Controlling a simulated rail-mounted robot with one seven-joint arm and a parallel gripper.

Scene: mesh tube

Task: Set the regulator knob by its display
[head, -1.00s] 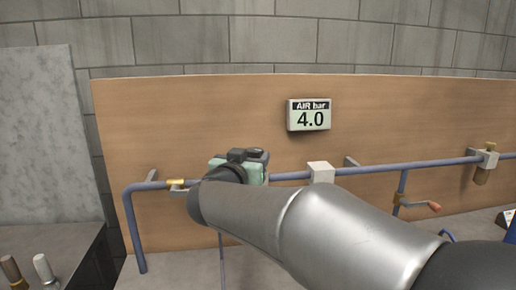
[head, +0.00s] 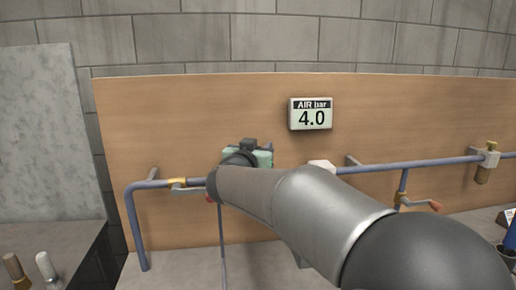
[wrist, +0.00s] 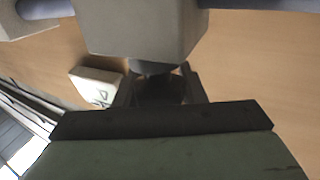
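The display (head: 311,114) on the wooden board reads "AIR bar 4.0". It also shows tilted at the left of the wrist view (wrist: 97,88). The wrist view shows a grey block (wrist: 147,28), which looks like the regulator body, with a dark round knob (wrist: 155,67) on its near side. My gripper (wrist: 160,85) points at this knob, with its dark fingertips close to either side of it; contact is unclear. In the head view my gripper's green housing (head: 247,156) is left of and below the display, and my arm hides the knob and fingertips.
A blue pipe (head: 420,164) runs along the board, with a white block (head: 322,166) on it right of my gripper. A brass-topped fitting (head: 487,163) is farther right.

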